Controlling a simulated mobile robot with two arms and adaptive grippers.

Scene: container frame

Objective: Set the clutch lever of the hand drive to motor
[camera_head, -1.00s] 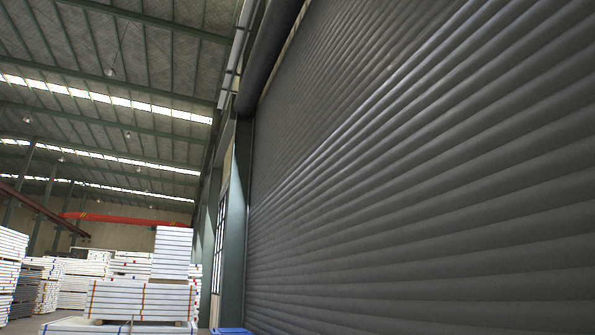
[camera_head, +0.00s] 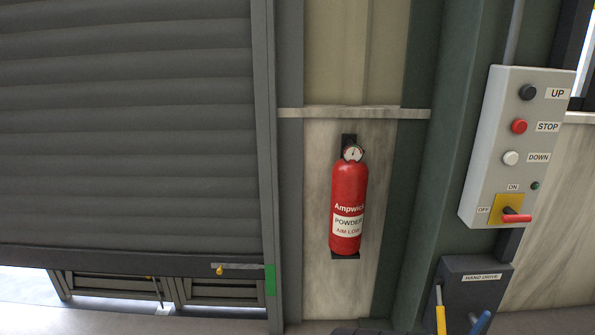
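The dark hand drive box (camera_head: 467,291), labelled HAND DRIVE, sits at the lower right on the green column. A lever with a yellow grip (camera_head: 440,311) stands at its left front. A blue handle (camera_head: 481,323) shows at the bottom edge to its right. Which of these is the clutch lever, and any motor marking, I cannot tell. The lower part of the box is cut off by the frame.
Above the hand drive is a grey control box (camera_head: 509,145) with UP, STOP and DOWN buttons and a red-handled ON/OFF switch (camera_head: 511,212). A red fire extinguisher (camera_head: 348,208) hangs on the wall to the left. The roller shutter (camera_head: 130,130) is slightly raised, with a gap below it.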

